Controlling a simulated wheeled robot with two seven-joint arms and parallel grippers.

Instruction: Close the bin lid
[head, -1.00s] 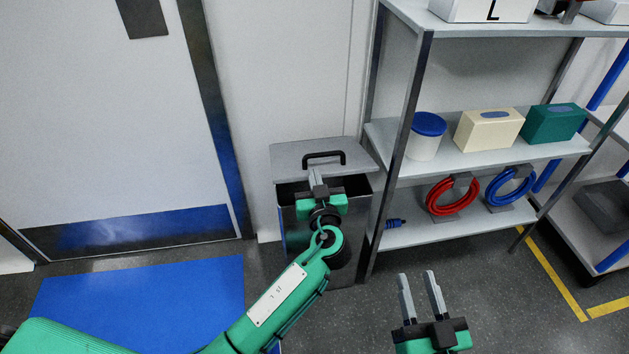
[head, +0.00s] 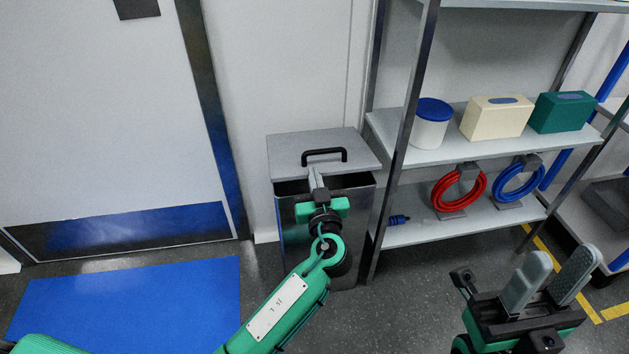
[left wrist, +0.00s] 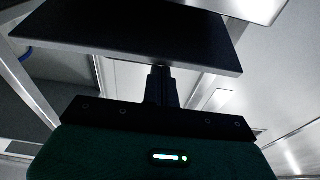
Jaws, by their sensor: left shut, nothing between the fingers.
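The bin (head: 352,218) is a metal box standing against the wall. Its grey lid (head: 290,150) has a black handle (head: 324,156) on top and is raised, with a dark gap between its front edge and the bin. My left gripper (head: 314,172) is shut and empty at the lid's front edge, in front of the handle; I cannot tell whether it touches. In the left wrist view, the shut fingers (left wrist: 161,72) point up at a dark panel (left wrist: 130,38), apparently the lid. My right gripper (head: 562,262) is open and empty at the lower right.
A shelf unit (head: 455,152) stands close to the bin's right, holding a blue-lidded tub (head: 431,130), boxes and red and blue coils. A door (head: 90,120) is at left with a blue mat (head: 125,298) before it. Floor in front of the bin is clear.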

